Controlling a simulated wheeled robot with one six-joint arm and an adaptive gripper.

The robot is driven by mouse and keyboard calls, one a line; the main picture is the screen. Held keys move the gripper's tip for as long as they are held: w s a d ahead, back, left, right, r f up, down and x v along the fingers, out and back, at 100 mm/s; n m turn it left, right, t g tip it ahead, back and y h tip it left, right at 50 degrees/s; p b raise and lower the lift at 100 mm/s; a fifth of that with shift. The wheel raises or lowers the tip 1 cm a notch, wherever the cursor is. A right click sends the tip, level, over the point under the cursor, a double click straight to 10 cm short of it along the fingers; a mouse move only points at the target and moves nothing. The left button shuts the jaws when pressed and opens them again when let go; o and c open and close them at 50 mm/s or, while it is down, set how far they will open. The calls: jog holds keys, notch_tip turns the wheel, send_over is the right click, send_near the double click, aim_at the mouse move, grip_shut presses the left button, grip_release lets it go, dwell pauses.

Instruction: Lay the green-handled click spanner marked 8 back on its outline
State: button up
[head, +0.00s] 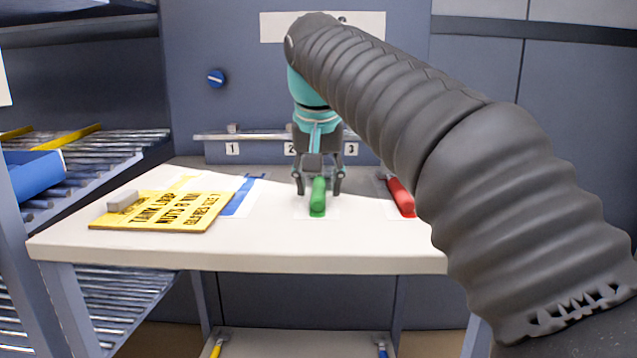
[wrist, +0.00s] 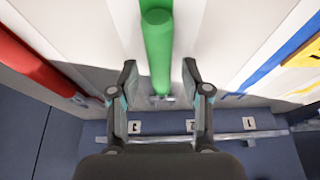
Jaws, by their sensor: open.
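The green-handled spanner (head: 318,198) lies on the white bench top, below the label 2, its handle pointing to the bench front. Its green handle (wrist: 157,50) also shows in the wrist view, with a small metal end toward the rail. My gripper (head: 320,188) is open over the spanner's far part. In the wrist view my gripper (wrist: 160,78) has one finger on each side of the green spanner, with a gap at both sides. Whether the handle touches the bench is hard to tell.
A red-handled spanner (head: 400,197) lies to the right below label 3. A flat blue shape (head: 241,196) is at the left below label 1. A yellow sign (head: 165,212) with a grey block (head: 122,201) lies farther left. A metal rail (head: 262,135) runs behind.

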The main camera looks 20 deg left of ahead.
jog(key=p+v, duration=0.3)
jog(key=v, duration=0.8)
jog(key=shift+r+p, duration=0.35)
jog(key=shift+s, duration=0.2)
